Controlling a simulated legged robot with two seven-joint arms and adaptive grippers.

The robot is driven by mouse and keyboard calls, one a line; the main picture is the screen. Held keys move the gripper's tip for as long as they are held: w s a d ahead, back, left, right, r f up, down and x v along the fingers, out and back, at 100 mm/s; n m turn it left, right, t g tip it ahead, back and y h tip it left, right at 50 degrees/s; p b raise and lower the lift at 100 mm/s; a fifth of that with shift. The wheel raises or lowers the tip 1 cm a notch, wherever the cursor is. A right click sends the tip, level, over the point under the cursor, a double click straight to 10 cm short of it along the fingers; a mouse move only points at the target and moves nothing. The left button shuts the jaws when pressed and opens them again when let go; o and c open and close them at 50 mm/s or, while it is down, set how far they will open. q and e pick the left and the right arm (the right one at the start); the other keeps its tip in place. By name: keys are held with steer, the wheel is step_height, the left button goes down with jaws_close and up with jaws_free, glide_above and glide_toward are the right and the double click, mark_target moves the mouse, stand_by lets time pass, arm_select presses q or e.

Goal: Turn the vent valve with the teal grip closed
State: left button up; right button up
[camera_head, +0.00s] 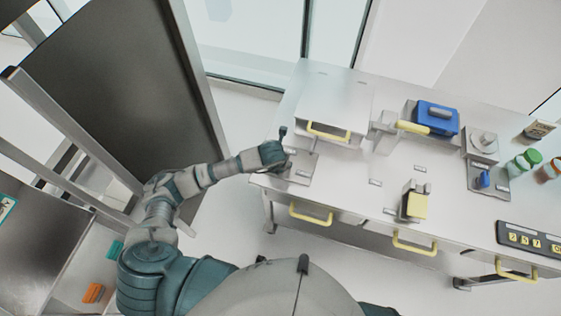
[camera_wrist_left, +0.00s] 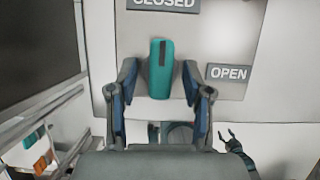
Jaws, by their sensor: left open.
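The teal grip (camera_wrist_left: 160,68) of the vent valve stands between the two spread fingers of my left gripper (camera_wrist_left: 159,78) in the left wrist view. The fingers are on either side of it, and gaps show between them and the grip. The grip points toward the CLOSED label (camera_wrist_left: 163,3) at the top; the OPEN label (camera_wrist_left: 229,72) is to its right. In the head view my left gripper (camera_head: 277,153) is at the valve's plate (camera_head: 301,168) on the bench's left end, and hides the grip. What looks like my right gripper (camera_wrist_left: 230,134) shows small, fingers apart.
A grey box with a yellow handle (camera_head: 329,131) stands just behind the valve plate. A dark panel (camera_head: 125,70) rises left of my arm.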

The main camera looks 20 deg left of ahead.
arm_select(q)
steer(key=v, duration=1.1)
steer(key=shift+r, duration=0.35)
steer(key=shift+s, duration=0.1)
